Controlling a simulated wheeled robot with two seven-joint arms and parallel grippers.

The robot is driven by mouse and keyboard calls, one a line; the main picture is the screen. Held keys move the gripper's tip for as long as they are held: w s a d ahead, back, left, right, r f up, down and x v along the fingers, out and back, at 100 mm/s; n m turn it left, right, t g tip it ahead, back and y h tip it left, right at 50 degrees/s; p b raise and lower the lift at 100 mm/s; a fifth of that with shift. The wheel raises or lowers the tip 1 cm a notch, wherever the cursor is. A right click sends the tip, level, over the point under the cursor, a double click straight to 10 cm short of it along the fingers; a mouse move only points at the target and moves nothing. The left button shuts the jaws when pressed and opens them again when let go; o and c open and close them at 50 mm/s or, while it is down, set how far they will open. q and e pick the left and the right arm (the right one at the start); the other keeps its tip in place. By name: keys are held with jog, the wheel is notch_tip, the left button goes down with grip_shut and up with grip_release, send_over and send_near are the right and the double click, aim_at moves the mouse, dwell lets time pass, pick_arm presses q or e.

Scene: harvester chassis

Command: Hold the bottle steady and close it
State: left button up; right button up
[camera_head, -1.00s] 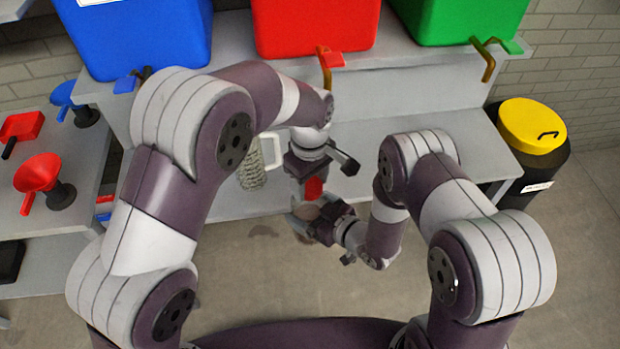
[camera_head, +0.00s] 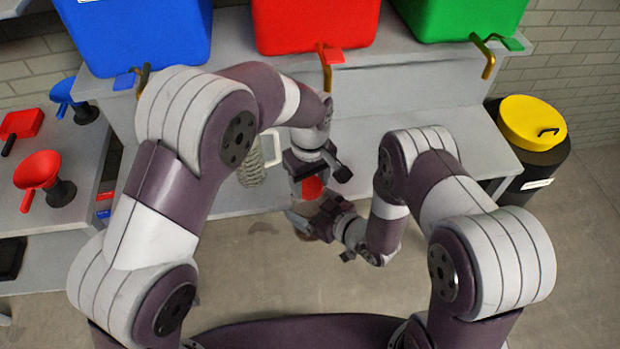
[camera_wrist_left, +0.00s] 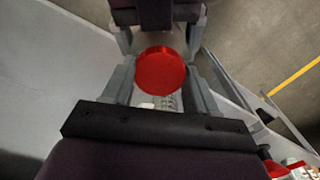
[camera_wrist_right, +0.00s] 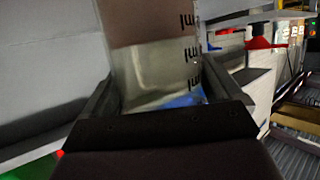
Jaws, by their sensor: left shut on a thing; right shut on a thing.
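A red round cap (camera_head: 313,187) sits between the fingers of my left gripper (camera_head: 311,189), which is shut on it. The cap's flat face shows in the left wrist view (camera_wrist_left: 160,72). My right gripper (camera_head: 309,222) is just below and is shut on the clear bottle (camera_wrist_right: 160,70). In the right wrist view the bottle has black scale marks and a brownish band at the top of the picture. In the head view the bottle is mostly hidden by my grippers. Its mouth is hidden, so I cannot tell whether the cap touches it.
A clear jug with a white handle (camera_head: 252,170) stands on the grey bench (camera_head: 420,150) behind. Blue (camera_head: 140,35), red (camera_head: 312,25) and green (camera_head: 460,20) bins with taps stand above. Red and blue funnels are at left; a yellow-lidded drum (camera_head: 532,125) is at right.

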pick_arm(q)
jog(key=m, duration=0.3)
jog(key=shift+m, duration=0.4)
jog(key=m, duration=0.3)
jog(key=shift+a+m, duration=0.1)
jog(key=shift+m, duration=0.3)
jog(key=m, duration=1.2)
jog(key=shift+w, duration=0.1)
jog(key=m, duration=0.4)
jog(key=shift+m, duration=0.3)
jog(key=m, duration=0.4)
jog(key=shift+w, duration=0.1)
jog(key=m, duration=0.3)
jog(key=shift+m, duration=0.4)
jog(key=m, duration=0.3)
jog(key=shift+m, duration=0.4)
jog(key=m, duration=0.4)
jog(key=shift+w+m, duration=0.1)
jog(key=shift+m, duration=0.2)
jog(key=o, duration=1.1)
jog(key=shift+f, duration=0.1)
